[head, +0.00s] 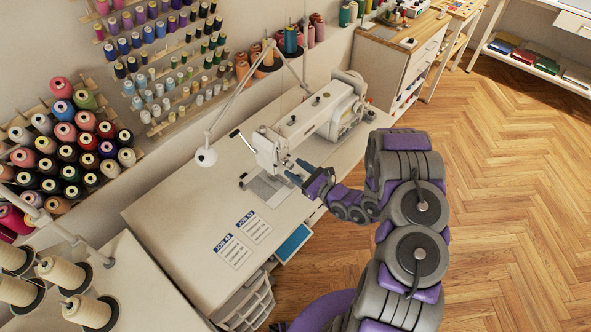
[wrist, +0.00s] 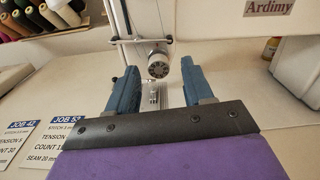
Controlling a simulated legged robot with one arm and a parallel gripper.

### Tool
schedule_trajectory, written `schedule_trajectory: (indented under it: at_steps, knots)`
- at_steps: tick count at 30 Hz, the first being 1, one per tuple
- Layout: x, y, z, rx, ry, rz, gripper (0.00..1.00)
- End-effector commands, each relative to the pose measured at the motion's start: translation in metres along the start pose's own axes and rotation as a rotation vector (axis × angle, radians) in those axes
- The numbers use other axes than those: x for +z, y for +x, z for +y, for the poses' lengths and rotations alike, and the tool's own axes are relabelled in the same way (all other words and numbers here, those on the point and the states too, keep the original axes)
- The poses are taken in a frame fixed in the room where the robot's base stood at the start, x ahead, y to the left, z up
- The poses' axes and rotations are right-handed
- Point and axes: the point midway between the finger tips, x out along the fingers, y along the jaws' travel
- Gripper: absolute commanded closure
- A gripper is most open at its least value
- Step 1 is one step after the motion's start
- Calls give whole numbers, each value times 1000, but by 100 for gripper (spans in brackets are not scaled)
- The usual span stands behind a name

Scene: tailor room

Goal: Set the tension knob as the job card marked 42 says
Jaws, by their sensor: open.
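The white sewing machine (head: 312,118) stands on the table. Its round grey tension knob (wrist: 157,66) is on the machine's head, in the middle of the wrist view. My gripper (wrist: 158,72) is open, with one blue finger on each side of the knob in the picture. I cannot tell whether the fingers touch it. The gripper (head: 296,172) also shows beside the machine's head in the head view. The card marked JOB 42 (head: 233,251) lies flat on the table; in the wrist view the card (wrist: 18,140) has a tension line whose number is not clear.
A second card, JOB 53 (head: 254,227), lies beside it. A lamp (head: 206,156) stands over the table's left part. Thread spools (head: 65,131) hang on the wall. A blue drawer (head: 293,243) shows under the front edge. Wooden floor (head: 500,230) is clear at right.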

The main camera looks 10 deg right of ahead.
Motion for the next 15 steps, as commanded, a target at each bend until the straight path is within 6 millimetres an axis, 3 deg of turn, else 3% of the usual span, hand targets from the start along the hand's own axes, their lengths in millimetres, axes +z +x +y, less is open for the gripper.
schedule_trajectory:
  at_steps: [12, 15]
  knots:
    - [0, 9, 0, 0, 0, -1, 49]
    - [0, 8, 0, 0, 0, -1, 58]
